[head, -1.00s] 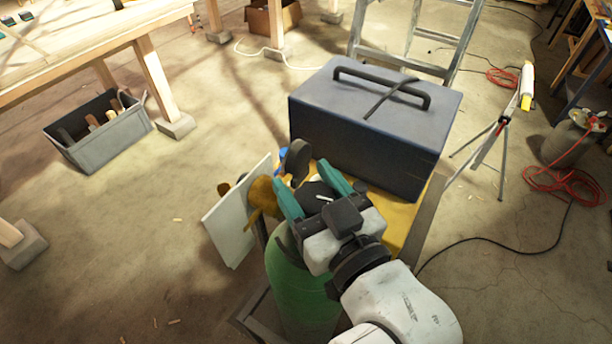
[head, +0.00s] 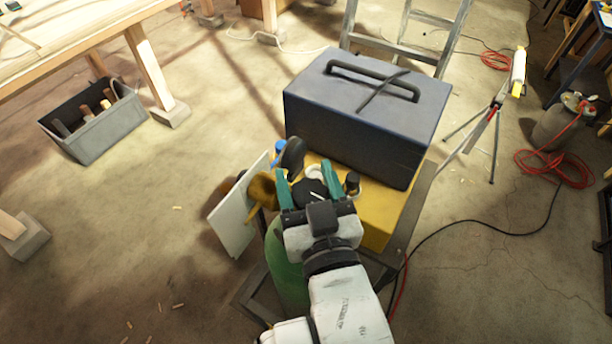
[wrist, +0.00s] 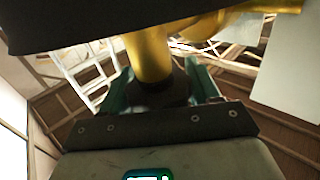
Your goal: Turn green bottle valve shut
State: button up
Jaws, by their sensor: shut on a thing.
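The green bottle (head: 287,270) stands upright in the lower middle of the head view, partly hidden by my gripper and arm. Its valve has a dark round knob (head: 311,189) with a small white mark on top. My gripper (head: 307,183) has its teal fingers on either side of this knob and is shut on it. In the wrist view the dark knob (wrist: 155,95) sits between the teal fingers, with a brass stem (wrist: 150,55) beyond it. A brass fitting (head: 262,189) and a dark round gauge (head: 292,157) are just left of the fingers.
A large dark blue box (head: 360,125) with a handle sits on a yellow surface (head: 376,238) close behind the gripper. A pale panel (head: 237,222) leans left of the bottle. A small dark-capped item (head: 352,184) stands right of the fingers.

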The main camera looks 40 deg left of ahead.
jog(key=o, duration=1)
jog(key=shift+c, duration=0.2)
jog(key=b+v, duration=0.2)
jog(key=v, duration=0.9)
